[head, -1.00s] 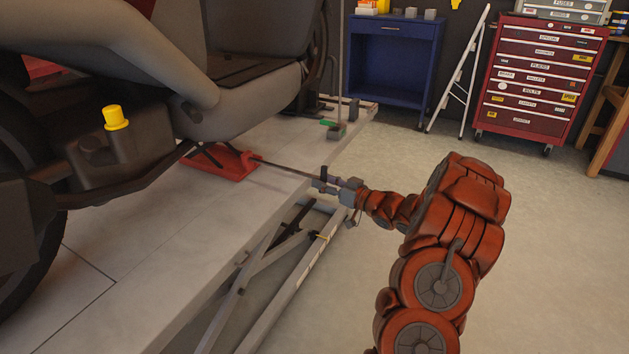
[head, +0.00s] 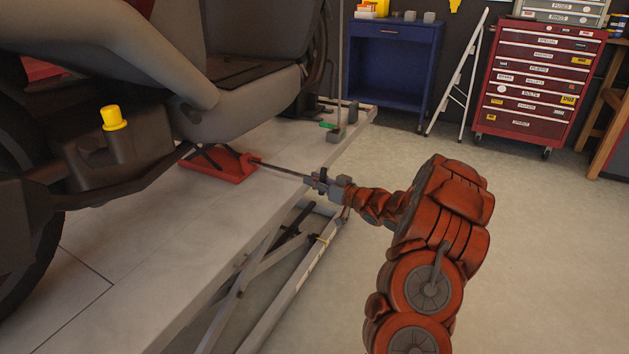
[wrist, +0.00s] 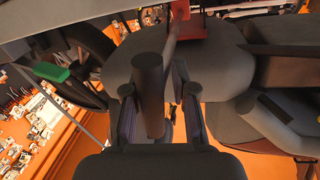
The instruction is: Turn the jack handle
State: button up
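The red jack (head: 222,166) sits on the lift platform under the motorcycle. Its jack handle (head: 285,171) is a thin dark rod that sticks out to the right, past the platform edge. My gripper (head: 321,181) is at the handle's outer end. In the wrist view the handle's thick dark grip (wrist: 149,95) lies between the two fingers of my gripper (wrist: 160,102), nearer the left finger. A gap shows between the grip and the right finger, so the gripper looks open around it. The red jack also shows at the top of the wrist view (wrist: 188,25).
The motorcycle (head: 110,60) stands over the platform (head: 150,240), with a yellow cap (head: 114,118) low on its side. A blue cabinet (head: 393,60) and red tool chest (head: 535,80) stand behind. Floor at right is clear.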

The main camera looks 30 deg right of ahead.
grip_shut()
jog(key=shift+n, duration=0.4)
